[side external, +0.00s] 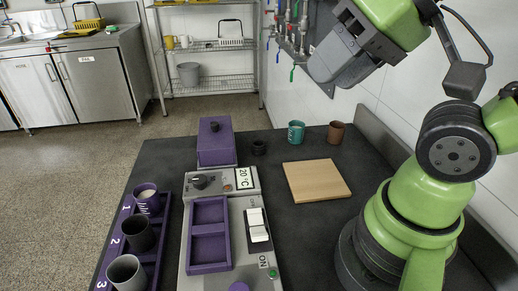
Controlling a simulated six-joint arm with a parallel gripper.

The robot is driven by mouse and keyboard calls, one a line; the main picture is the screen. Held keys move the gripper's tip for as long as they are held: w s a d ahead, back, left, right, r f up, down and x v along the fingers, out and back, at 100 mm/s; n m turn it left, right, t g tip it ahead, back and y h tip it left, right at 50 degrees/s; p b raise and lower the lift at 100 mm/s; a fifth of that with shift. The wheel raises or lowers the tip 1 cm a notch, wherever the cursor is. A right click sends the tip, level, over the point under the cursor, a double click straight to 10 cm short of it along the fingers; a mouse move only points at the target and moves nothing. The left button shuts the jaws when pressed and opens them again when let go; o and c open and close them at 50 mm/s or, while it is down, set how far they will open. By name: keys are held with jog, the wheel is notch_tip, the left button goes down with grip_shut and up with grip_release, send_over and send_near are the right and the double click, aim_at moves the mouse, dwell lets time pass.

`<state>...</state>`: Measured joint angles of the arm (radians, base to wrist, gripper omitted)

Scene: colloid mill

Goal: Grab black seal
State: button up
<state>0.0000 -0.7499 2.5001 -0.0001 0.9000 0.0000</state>
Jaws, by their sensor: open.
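A small round black piece (258,147), which looks like the black seal, sits on the dark worktop (300,230) just right of the purple box. My gripper (325,72) is at the top right, high above the worktop and well apart from the black piece. It is open, with nothing seen in it; its fingers are seen at an angle and are hard to make out.
A purple box (216,143) with a dark knob stands behind the grey control unit (185,250). A wooden board (316,181), a teal mug (296,133) and a brown mug (336,132) are to the right. A purple numbered rack (112,250) holds three cups at left.

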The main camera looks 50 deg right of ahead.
jog(key=o, duration=0.6)
jog(key=n+g+h, duration=0.3)
jog(key=n+h, duration=0.1)
jog(key=n, duration=3)
send_over(258, 143)
jog(key=s+a, duration=0.2)
jog(key=f, duration=2.4)
jog(key=shift+d+f, duration=0.15)
jog(key=shift+d, duration=0.1)
jog(key=shift+s+x, duration=0.15)
jog(key=shift+x, duration=1.4)
jog(key=shift+s+x, duration=0.1)
jog(key=shift+x, duration=1.45)
